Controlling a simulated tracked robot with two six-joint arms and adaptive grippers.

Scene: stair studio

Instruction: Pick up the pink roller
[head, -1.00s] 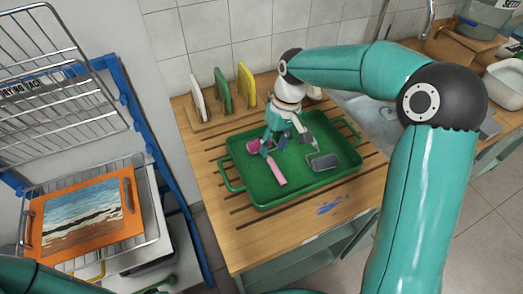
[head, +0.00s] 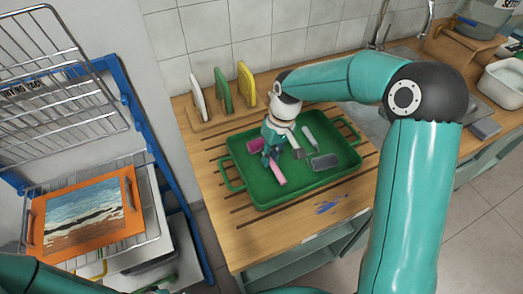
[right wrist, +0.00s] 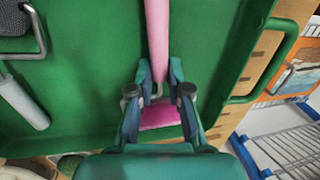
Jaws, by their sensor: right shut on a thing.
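The pink roller lies in the green tray (head: 335,180), with its pink handle (head: 278,174) toward the front and its pink head (head: 256,145) behind. My right gripper (head: 268,160) reaches down over the tray and is shut on the roller between handle and head. In the right wrist view the fingers (right wrist: 158,75) close around the pink handle (right wrist: 158,35), which runs away from them. The pink head (right wrist: 160,115) shows between and below the fingers. I cannot tell whether the roller touches the tray floor. My left gripper is not in view.
A grey roller (head: 325,162) with a pale handle (head: 310,137) lies at the tray's right. Upright white, green and yellow boards (head: 222,92) stand behind the tray. A wire drying rack (head: 60,70) is at the left, the sink at the right.

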